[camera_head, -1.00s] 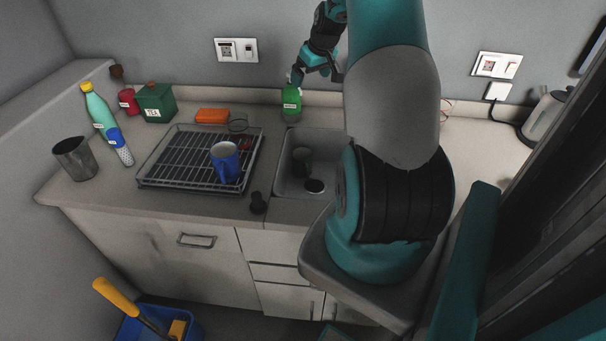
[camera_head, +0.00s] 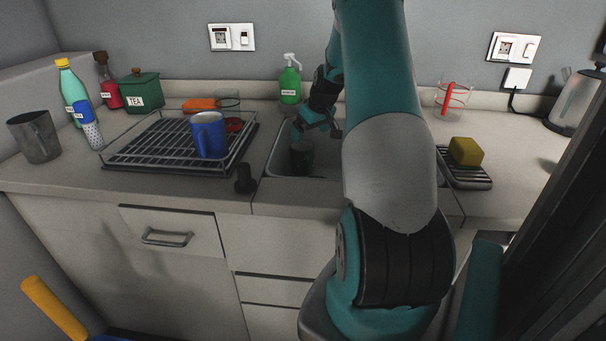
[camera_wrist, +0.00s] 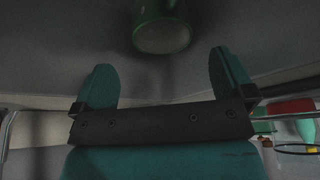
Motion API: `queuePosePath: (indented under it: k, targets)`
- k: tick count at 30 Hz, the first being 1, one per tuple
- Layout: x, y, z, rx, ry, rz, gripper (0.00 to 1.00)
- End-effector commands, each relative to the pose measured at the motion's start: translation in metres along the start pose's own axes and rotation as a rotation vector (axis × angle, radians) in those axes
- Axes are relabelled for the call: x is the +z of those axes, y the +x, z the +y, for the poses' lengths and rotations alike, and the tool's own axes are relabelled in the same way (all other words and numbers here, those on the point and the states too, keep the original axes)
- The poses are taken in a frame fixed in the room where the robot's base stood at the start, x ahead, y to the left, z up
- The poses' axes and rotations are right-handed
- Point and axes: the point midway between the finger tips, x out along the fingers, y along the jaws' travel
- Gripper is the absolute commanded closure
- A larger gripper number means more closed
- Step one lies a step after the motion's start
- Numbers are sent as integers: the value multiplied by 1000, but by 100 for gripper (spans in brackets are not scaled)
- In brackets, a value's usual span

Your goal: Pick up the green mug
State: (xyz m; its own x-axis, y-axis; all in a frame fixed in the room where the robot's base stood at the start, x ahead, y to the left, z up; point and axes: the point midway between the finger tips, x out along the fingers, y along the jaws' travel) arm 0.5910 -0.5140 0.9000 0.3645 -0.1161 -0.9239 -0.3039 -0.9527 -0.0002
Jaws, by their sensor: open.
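The green mug (camera_head: 301,158) stands in the sink and looks dark there, partly hidden by the sink's front edge. In the wrist view the green mug (camera_wrist: 160,30) shows at the top centre, cut off by the frame edge, with a pale round face toward me. My gripper (camera_head: 318,124) is over the sink, just above and right of the mug. In the wrist view my gripper (camera_wrist: 164,72) has its two fingers wide apart with nothing between them. The mug lies beyond the fingertips.
A blue mug (camera_head: 208,135) stands on the wire dish rack (camera_head: 140,160) left of the sink (camera_head: 275,162). A green soap bottle (camera_head: 290,85) stands behind the sink. A yellow sponge (camera_head: 466,151) lies on a rack at the right. A black knob-like object (camera_head: 245,180) stands at the sink's front left.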

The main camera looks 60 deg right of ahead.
Motion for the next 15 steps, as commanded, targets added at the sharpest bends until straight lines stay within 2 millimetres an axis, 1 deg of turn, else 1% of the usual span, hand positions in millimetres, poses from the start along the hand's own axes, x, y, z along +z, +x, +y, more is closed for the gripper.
queuePosePath:
  k: [10, 15]
  targets:
    - [0, 36, -1, -2, 0, -2, 0]
    - [-2, 63, -2, -2, 0, -3, 0]
